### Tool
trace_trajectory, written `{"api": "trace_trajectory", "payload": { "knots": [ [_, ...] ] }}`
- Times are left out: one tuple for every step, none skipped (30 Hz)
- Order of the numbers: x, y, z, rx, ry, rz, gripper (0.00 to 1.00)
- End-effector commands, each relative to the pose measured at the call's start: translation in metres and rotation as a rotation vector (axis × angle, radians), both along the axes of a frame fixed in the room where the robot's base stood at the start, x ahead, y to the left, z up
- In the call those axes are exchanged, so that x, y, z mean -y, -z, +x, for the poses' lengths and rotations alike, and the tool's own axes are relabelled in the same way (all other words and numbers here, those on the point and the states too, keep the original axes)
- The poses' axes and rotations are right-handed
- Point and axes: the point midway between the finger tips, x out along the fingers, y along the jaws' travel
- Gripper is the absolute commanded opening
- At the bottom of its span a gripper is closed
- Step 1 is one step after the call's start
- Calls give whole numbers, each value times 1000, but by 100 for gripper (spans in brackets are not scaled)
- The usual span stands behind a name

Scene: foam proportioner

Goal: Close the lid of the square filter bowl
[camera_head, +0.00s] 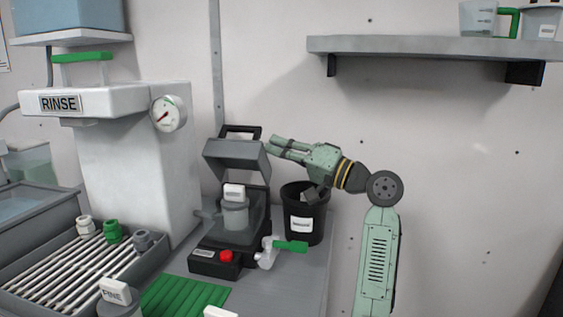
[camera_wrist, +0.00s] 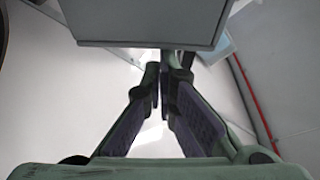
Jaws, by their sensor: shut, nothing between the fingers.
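The square filter bowl (camera_head: 258,212) stands on the grey bench in the head view, with a dark body and a grey cup with a white label inside. Its grey lid (camera_head: 236,161) is raised and tilted open above the bowl, with a black handle (camera_head: 240,131) at the top. My gripper (camera_head: 274,147) is beside the lid's right edge, fingers pointing left. In the wrist view my gripper (camera_wrist: 164,72) has its fingertips together and empty, just below a grey panel that looks like the lid (camera_wrist: 145,22). I cannot tell whether they touch.
A black bin (camera_head: 317,219) stands right of the bowl, below my gripper. A green-handled valve (camera_head: 290,246) and a red button (camera_head: 226,256) are in front. The white rinse unit (camera_head: 140,160) with a gauge stands left. A wall shelf (camera_head: 430,46) hangs above right.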

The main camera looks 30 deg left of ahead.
Motion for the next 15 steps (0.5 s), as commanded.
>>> {"api": "trace_trajectory", "payload": {
  "knots": [
    [1,7,-5,44,-1,12,0],
    [2,8,-8,73,-1,18,0],
    [2,8,-11,110,-1,28,0],
    [3,8,-14,139,-1,36,0],
    [4,9,-17,165,-2,44,0],
    [5,10,-20,202,-1,53,0],
    [5,11,-22,229,-1,60,0],
    [6,12,-25,257,-1,66,0],
    [7,13,-28,292,-1,76,0],
    [8,14,-31,320,-1,83,0],
    [8,15,-33,348,-1,91,0],
    [9,16,-36,385,0,101,0],
    [10,17,-38,412,0,107,0],
    [10,18,-41,438,-1,115,0],
    [11,19,-44,473,-1,124,0]
  ]
}}
